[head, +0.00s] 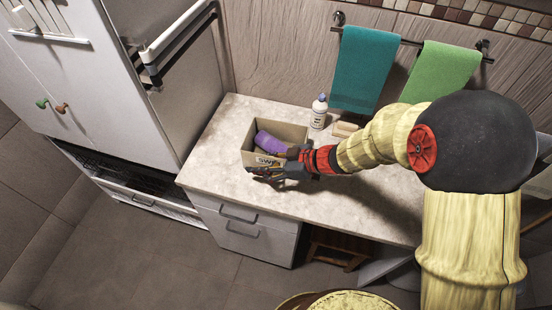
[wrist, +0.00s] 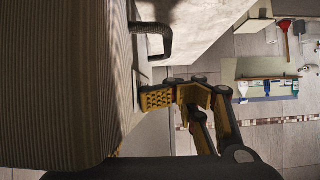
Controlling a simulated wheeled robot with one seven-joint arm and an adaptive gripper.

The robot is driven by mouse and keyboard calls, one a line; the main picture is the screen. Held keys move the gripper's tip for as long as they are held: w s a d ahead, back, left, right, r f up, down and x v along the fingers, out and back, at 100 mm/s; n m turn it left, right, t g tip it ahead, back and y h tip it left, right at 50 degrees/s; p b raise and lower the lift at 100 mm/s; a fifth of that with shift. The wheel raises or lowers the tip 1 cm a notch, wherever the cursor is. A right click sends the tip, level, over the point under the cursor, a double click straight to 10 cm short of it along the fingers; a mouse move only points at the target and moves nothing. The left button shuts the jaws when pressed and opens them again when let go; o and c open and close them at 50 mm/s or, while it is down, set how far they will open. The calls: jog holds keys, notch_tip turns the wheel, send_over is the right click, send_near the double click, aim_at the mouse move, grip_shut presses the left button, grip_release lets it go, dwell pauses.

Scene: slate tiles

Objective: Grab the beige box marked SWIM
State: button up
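The beige box (head: 251,137) stands open-topped on the pale stone counter (head: 218,138). Its dark lettering shows as "SW", with the rest covered by my gripper. A purple item (head: 269,142) lies in it. My gripper (head: 265,174) is at the box's lower right front, its dark fingers in front of the wall. In the wrist view, a large ridged beige surface (wrist: 65,80) fills the left, and one yellow-padded finger (wrist: 160,98) is close beside it. The other fingertip is not clearly seen. I cannot tell whether the fingers grip the box.
A white bottle (head: 319,112) and a small beige block (head: 344,129) stand behind the box. Teal (head: 364,68) and green (head: 440,72) towels hang on the wall. A tall white cabinet (head: 100,110) is at left. The counter's left front is clear.

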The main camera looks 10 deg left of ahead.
jog(key=shift+a+r, duration=0.2)
jog(key=shift+a, duration=0.1)
jog(key=shift+o, duration=0.3)
jog(key=shift+c, duration=0.7)
jog(key=shift+a+r, duration=0.1)
jog(key=shift+r, duration=0.05)
grip_shut()
